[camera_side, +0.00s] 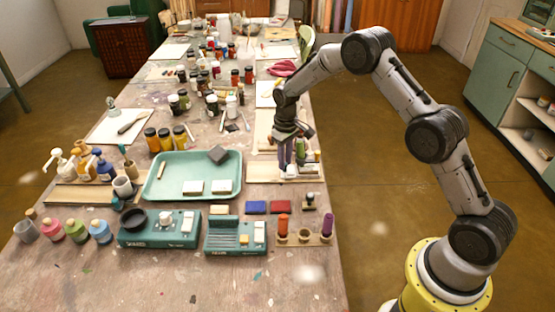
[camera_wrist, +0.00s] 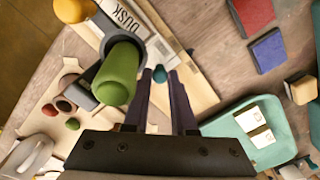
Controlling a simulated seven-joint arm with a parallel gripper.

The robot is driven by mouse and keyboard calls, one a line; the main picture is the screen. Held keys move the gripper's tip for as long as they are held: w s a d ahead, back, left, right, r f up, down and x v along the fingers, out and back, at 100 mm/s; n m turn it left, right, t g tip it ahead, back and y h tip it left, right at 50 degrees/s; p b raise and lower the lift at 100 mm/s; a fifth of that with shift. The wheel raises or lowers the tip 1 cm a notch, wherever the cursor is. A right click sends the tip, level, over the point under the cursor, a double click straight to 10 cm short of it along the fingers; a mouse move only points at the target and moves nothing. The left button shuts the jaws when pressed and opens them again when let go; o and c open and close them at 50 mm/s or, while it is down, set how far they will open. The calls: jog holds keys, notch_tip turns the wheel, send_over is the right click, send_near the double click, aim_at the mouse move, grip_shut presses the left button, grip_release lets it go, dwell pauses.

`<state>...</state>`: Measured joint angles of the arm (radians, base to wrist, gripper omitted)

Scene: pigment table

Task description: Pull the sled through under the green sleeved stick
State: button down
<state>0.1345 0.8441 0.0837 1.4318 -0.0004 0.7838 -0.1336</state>
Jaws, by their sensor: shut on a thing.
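The green sleeved stick (camera_wrist: 118,72) stands in a dark holder, left of my fingers in the wrist view. It also shows in the side view (camera_side: 300,147), partly behind my gripper. My gripper (camera_wrist: 160,76) points down with its two dark purple fingers around a small teal knob (camera_wrist: 159,73), shut on it. In the side view my gripper (camera_side: 285,164) is low over the boards at the table's right edge. A white card marked DUSK (camera_wrist: 124,18) lies beyond the green stick. I cannot clearly make out the sled's body; my fingers hide the area beneath the knob.
Pale wooden strips (camera_wrist: 188,62) run beside my fingers. A teal tray (camera_side: 163,190) with white blocks and a dark block lies to the left. Red (camera_side: 256,207) and blue (camera_side: 280,207) pads and a rack with sticks (camera_side: 304,239) are in front. Bottles crowd the far table.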

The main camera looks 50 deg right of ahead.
jog(key=c, duration=0.7)
grip_release()
jog(key=shift+c, duration=0.2)
notch_tip(320, 180, up, 14)
